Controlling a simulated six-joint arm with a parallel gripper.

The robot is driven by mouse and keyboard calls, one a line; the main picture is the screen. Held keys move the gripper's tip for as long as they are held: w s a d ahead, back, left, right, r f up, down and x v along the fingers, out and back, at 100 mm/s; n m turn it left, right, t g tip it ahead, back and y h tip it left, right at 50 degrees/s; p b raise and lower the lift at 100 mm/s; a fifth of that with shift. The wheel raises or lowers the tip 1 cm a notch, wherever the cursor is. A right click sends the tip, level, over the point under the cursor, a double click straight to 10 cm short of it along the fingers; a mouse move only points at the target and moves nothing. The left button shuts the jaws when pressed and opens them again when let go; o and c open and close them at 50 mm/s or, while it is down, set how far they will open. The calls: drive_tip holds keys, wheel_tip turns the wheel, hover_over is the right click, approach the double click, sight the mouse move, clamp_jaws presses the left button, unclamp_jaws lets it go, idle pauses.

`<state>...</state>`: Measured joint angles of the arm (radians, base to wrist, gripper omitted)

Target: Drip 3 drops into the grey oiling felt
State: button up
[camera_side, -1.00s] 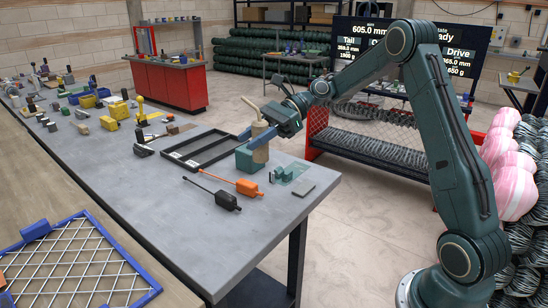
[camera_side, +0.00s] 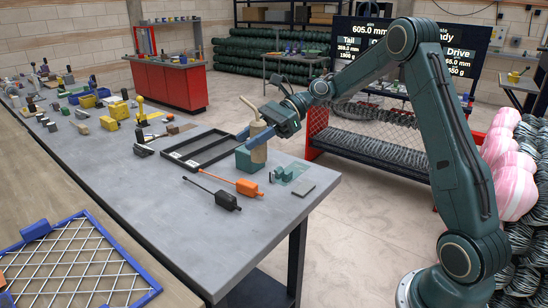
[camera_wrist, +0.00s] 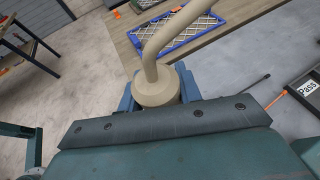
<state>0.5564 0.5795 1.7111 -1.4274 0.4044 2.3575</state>
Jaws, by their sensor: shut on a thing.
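My gripper (camera_side: 259,133) has its blue fingers around a beige oil can (camera_side: 258,152) with a long bent spout. In the wrist view the fingers (camera_wrist: 157,92) flank the round can (camera_wrist: 154,88), and its spout points up and right in the picture. In the side view the can looks upright, at or just behind a teal block (camera_side: 246,161) near the table's far edge. I cannot tell whether its base touches the block or the table.
A black frame (camera_side: 190,158) lies left of the can. An orange tool (camera_side: 246,187) and a black tool (camera_side: 227,201) lie in front. A small teal fixture (camera_side: 285,175) stands right of the can. The table's front middle (camera_side: 170,220) is clear.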

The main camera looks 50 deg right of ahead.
drive_tip(key=shift+w+a+f+m+t, duration=0.1)
drive_tip(key=shift+w+a+m+t, duration=0.3)
drive_tip(key=shift+a+t, duration=0.1)
drive_tip(key=w+a+f+m+t+h, duration=0.1)
drive_tip(key=w+f+m+t+h, duration=0.1)
drive_tip(key=m+t, duration=0.1)
drive_tip(key=shift+a+f+h, duration=0.15)
drive_tip(key=shift+a+h, duration=0.15)
drive_tip(key=shift+a, duration=0.05)
drive_tip(key=s+f+m+t+h, duration=0.1)
drive_tip(key=f+m+h, duration=0.1)
drive_tip(key=s+d+f+m+t+h, duration=0.1)
drive_tip(key=f+m+h, duration=0.1)
drive_tip(key=s+f+m+t+h, duration=0.1)
drive_tip(key=f+m+t+h, duration=0.1)
drive_tip(key=shift+s+d, duration=0.3)
drive_tip(key=shift+d, duration=0.05)
